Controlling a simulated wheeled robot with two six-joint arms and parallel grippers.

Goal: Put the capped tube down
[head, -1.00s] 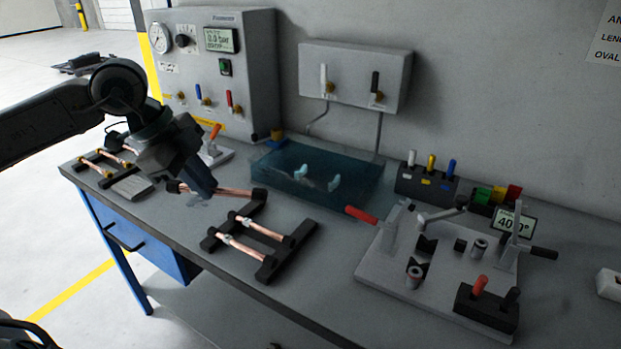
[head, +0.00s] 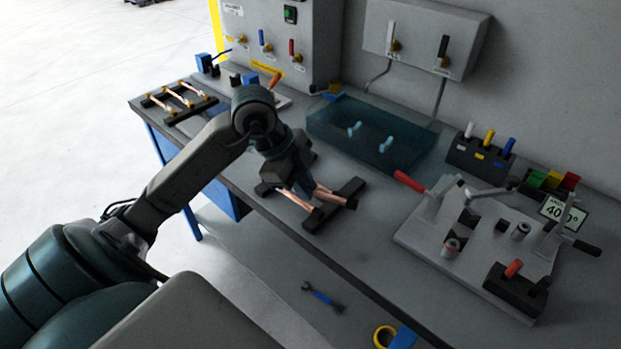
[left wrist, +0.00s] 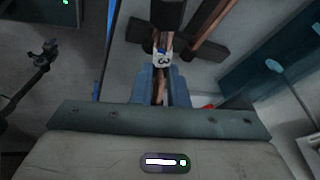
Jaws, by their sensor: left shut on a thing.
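My left gripper (head: 303,190) is shut on a copper tube (head: 326,193) above the black rack on the bench. The tube has a dark cap (head: 351,203) on its right end. In the left wrist view the tube (left wrist: 162,96) lies between the blue fingers (left wrist: 161,84), with a white label (left wrist: 162,58) marked like a 3 just beyond them. The black rack (head: 347,190) bears another copper tube (head: 311,217), and the gripper hides part of it. I cannot tell whether the held tube touches the rack. My right gripper is not in view.
A blue translucent tank (head: 365,135) stands behind the rack. A bending fixture (head: 420,238) with a red-handled lever is to the right. Another rack (head: 172,116) with copper pieces lies at the far left. The bench front edge is close to the rack.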

